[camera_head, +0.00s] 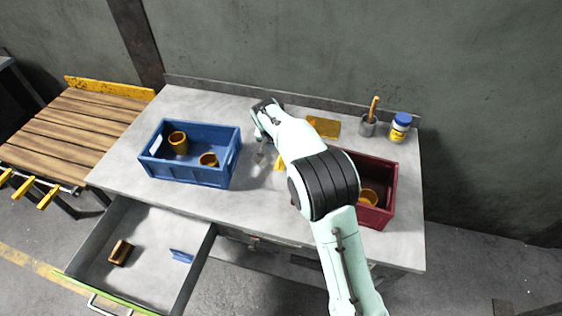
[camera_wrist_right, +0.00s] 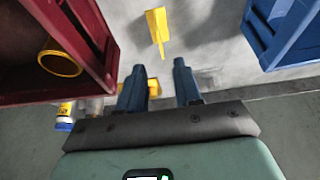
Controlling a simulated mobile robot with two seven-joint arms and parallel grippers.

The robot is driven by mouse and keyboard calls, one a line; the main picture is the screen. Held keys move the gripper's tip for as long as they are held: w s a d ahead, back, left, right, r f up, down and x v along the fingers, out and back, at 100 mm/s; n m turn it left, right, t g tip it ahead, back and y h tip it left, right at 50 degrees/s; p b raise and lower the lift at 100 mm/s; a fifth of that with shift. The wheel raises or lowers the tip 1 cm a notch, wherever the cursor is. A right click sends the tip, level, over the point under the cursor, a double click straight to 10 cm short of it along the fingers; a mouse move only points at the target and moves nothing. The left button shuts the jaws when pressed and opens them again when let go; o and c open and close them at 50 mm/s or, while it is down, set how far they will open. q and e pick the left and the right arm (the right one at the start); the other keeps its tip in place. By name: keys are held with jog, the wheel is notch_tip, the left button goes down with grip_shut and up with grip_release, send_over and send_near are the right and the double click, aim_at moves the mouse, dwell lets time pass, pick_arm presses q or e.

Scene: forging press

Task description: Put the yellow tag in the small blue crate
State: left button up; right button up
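The yellow tag (camera_head: 279,164) lies on the grey worktop between the two crates, partly hidden by my right arm in the head view. The right wrist view shows it as a flat yellow piece with a narrow end (camera_wrist_right: 157,24). The blue crate (camera_head: 185,175) stands on the left of the worktop with two yellow cups in it, and its edge shows in the right wrist view (camera_wrist_right: 290,48). My right gripper (camera_wrist_right: 158,72) is open and empty, apart from the tag. In the head view it is over the worktop beside the blue crate (camera_head: 261,156). My left gripper is not in view.
A red crate (camera_head: 388,205) with a yellow cup stands right. A yellow plate (camera_head: 324,126), a grey cup (camera_head: 368,127) and a blue-lidded jar (camera_head: 400,128) are at the back. An open drawer (camera_head: 140,265) holds a brown piece and a blue piece. A slatted bench (camera_head: 70,130) stands left.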

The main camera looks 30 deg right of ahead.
jog(key=x, duration=0.6)
jog(key=shift+d+f, duration=0.1)
jog(key=shift+d, duration=0.05)
jog(key=p+x, duration=0.1)
jog(key=x, duration=0.4)
jog(key=shift+w+d, duration=0.15)
jog(key=shift+w, duration=0.1)
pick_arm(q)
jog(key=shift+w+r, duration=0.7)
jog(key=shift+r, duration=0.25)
pick_arm(e)
jog(key=shift+s, duration=0.1)
grip_shut()
